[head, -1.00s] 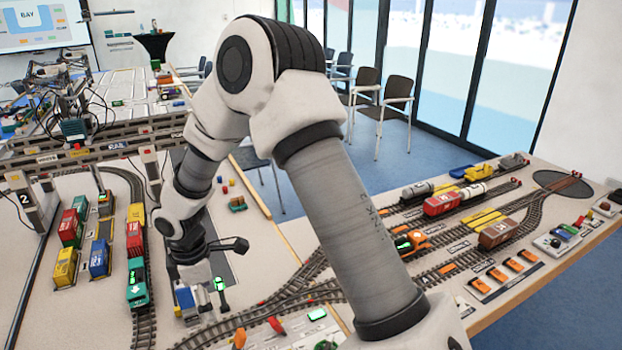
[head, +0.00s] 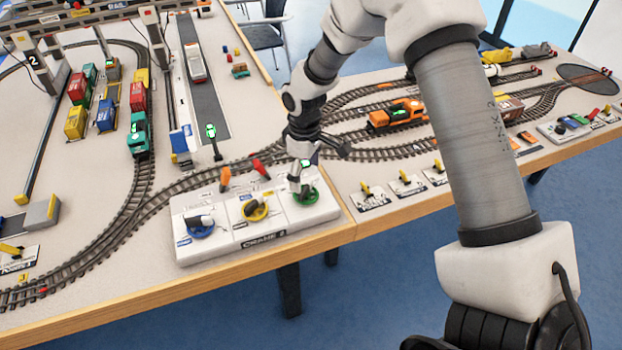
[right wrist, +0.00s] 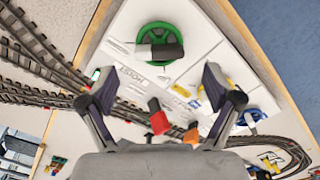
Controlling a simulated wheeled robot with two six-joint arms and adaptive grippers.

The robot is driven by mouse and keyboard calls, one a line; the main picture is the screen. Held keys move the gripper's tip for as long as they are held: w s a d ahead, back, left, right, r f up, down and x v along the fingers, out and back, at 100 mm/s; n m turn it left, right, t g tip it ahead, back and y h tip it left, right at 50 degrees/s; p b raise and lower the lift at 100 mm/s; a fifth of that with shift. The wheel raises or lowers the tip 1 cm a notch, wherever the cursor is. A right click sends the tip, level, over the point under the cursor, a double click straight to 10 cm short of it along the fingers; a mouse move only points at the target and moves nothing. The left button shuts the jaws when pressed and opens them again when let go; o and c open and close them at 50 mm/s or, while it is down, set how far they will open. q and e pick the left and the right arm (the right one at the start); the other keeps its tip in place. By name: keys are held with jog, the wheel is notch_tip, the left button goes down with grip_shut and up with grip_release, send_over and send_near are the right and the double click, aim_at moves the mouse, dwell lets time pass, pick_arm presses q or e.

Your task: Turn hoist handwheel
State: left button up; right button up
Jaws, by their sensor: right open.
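The hoist handwheel is a green wheel (head: 312,197) with a grey and black handle across it, at the right end of a white crane panel (head: 270,229). In the right wrist view the green wheel (right wrist: 178,68) sits beyond my fingertips, beside the printed word HOIST. My right gripper (head: 318,160) is above the wheel in the head view, partly hiding it. In the right wrist view my right gripper (right wrist: 158,75) is open, its fingers wide apart with nothing between them. The wheel looks clear of both fingers. My left gripper is not in view.
A yellow wheel (head: 256,212) and a blue wheel (head: 202,229) share the panel. Red (head: 260,167) and orange (head: 225,178) levers stand behind it. A lit green signal (head: 212,134) stands farther back. Tracks with an orange locomotive (head: 396,116) run behind the panel.

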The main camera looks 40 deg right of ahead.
aim_at(307, 187)
notch_tip(307, 187, down, 4)
jog(key=shift+s+d, duration=0.1)
jog(key=shift+f, duration=0.2)
jog(key=shift+r, duration=0.1)
jog(key=c, duration=1.1)
jog(key=shift+p, duration=0.3)
jog(key=shift+c, duration=0.2)
jog(key=shift+r+n+p, duration=0.1)
jog(key=shift+n+p, duration=0.4)
jog(key=shift+n, duration=0.4)
jog(key=shift+n+p, duration=0.6)
jog(key=shift+n, duration=0.6)
jog(key=shift+n+p, duration=0.35)
jog(key=shift+n, duration=2.35)
jog(key=shift+f, duration=0.2)
